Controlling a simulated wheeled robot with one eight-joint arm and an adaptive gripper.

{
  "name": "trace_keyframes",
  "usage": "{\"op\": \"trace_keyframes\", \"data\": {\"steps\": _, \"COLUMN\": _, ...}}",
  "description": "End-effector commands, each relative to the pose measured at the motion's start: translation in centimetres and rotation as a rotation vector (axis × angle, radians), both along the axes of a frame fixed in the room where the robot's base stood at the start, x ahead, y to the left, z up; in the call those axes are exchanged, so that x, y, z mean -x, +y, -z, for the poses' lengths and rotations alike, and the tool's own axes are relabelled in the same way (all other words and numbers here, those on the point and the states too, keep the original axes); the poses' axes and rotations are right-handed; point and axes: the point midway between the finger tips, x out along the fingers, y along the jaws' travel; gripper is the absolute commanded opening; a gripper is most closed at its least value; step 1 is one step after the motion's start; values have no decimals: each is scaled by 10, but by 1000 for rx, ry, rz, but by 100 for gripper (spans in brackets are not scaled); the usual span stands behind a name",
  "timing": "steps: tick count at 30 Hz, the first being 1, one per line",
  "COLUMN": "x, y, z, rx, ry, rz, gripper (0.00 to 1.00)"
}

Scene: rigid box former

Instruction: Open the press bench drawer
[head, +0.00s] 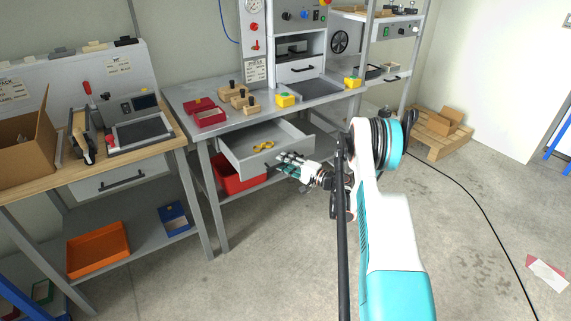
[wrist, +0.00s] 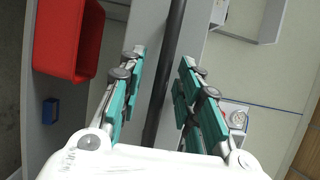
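The press bench drawer (head: 240,139) is pulled out from under the grey bench top, with a small yellow item (head: 264,145) inside. My gripper (head: 287,162) is at the drawer's front, close to its right part. In the wrist view my gripper (wrist: 163,57) has its two teal-padded fingers apart. A dark bar (wrist: 172,35), which looks like the drawer handle, runs between them, with visible gaps on both sides. The grey drawer front (wrist: 148,28) lies behind it. In the head view the handle is hard to make out near my gripper.
A red bin (head: 228,180) stands on the shelf below the drawer, and shows in the wrist view (wrist: 67,38). The bench top (head: 190,93) holds a red box, wooden blocks and yellow parts. Another bench with a closed drawer (head: 120,178) stands left. The floor in front is clear.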

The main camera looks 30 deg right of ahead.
Motion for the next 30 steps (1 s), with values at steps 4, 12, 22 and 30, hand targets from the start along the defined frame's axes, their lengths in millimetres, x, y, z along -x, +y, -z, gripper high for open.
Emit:
{"op": "trace_keyframes", "data": {"steps": 4, "x": 1, "y": -1, "z": 0, "rx": 0, "ry": 0, "rz": 1, "gripper": 31}}
{"op": "trace_keyframes", "data": {"steps": 12, "x": 31, "y": -16, "z": 0, "rx": 0, "ry": 0, "rz": 4, "gripper": 31}}
{"op": "trace_keyframes", "data": {"steps": 22, "x": 89, "y": -42, "z": 0, "rx": 0, "ry": 0, "rz": 3, "gripper": 31}}
{"op": "trace_keyframes", "data": {"steps": 30, "x": 109, "y": -50, "z": 0, "rx": 0, "ry": 0, "rz": 1, "gripper": 31}}
